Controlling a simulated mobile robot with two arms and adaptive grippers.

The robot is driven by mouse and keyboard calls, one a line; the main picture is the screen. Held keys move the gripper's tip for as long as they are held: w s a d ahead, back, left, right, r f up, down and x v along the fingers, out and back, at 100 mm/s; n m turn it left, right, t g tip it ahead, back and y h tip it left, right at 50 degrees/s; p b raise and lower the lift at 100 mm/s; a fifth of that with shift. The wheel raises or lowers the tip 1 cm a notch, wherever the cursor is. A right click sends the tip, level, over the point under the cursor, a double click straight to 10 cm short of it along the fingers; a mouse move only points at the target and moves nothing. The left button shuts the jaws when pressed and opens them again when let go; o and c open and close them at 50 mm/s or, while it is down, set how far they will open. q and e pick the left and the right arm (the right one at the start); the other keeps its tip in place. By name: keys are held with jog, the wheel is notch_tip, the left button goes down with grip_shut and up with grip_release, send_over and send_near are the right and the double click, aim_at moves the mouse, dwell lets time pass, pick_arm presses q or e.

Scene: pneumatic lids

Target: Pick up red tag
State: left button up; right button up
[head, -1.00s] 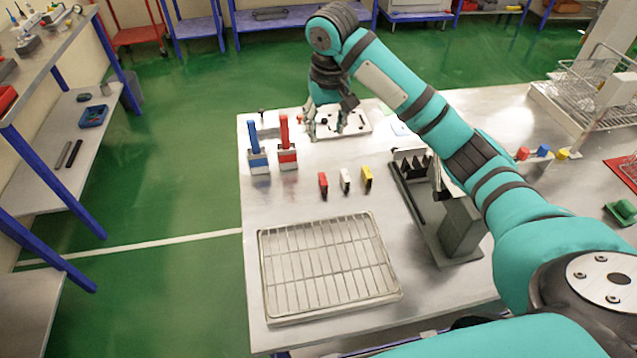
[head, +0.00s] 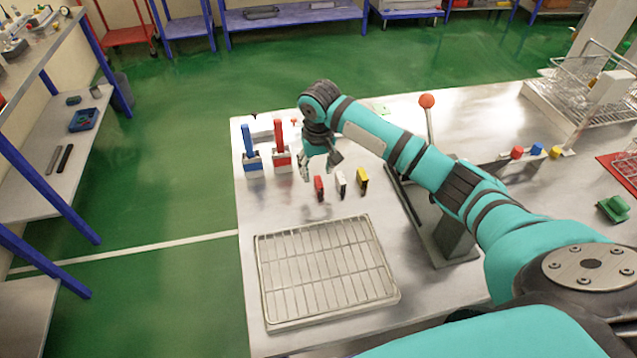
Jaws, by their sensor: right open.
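The red tag (head: 319,188) stands upright on the metal table, leftmost in a short row with a white tag (head: 341,183) and a yellow tag (head: 362,181). My right gripper (head: 318,172) is open and empty. It points down just above and behind the red tag, with its fingers near the tag's top. I cannot tell whether the fingers touch it. My left gripper is not in view.
A wire rack tray (head: 262,290) lies in front of the tags. Blue (head: 252,163) and red (head: 281,158) upright-handled pieces stand left of my gripper. A grey lever fixture (head: 452,240) with an orange knob (head: 426,101) stands to the right, partly behind my arm.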

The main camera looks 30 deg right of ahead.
aim_at(319, 182)
jog(key=f, duration=0.1)
jog(key=f+p, duration=0.1)
jog(key=f, duration=0.1)
jog(key=shift+s+d+f, duration=0.1)
jog(key=shift+d+f, duration=0.15)
jog(key=shift+f, duration=0.65)
grip_shut()
jog(key=shift+r, duration=0.1)
